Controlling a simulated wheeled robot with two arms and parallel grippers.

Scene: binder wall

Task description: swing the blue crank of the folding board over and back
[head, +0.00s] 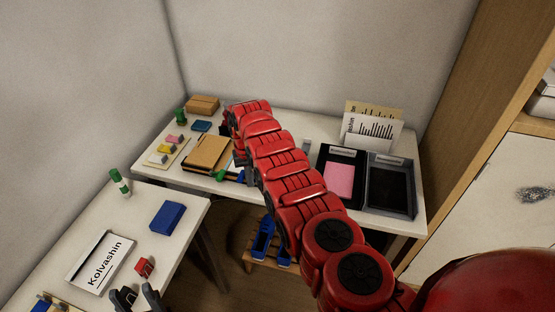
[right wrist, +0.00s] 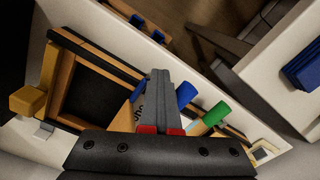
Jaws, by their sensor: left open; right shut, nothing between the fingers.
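The folding board (head: 207,152) is a tan wooden panel lying on the back table, partly hidden by my right arm in the head view. In the right wrist view, a wooden frame with a black panel (right wrist: 88,95) lies left of the fingers. A blue cylinder (right wrist: 186,93), which looks like the crank's grip, stands just right of my right gripper (right wrist: 160,76), with a green cylinder (right wrist: 208,117) beyond it. The right fingers are shut and empty; I cannot tell whether they touch the blue grip. My left gripper (head: 137,297) is open over the near-left table, close to a red object (head: 145,267).
Two dark trays, one with a pink sheet (head: 340,180), and upright papers (head: 372,128) stand at the table's right. A blue box (head: 167,217) and a name card (head: 100,262) lie on the left table. A wooden cabinet edge (head: 500,110) rises at right.

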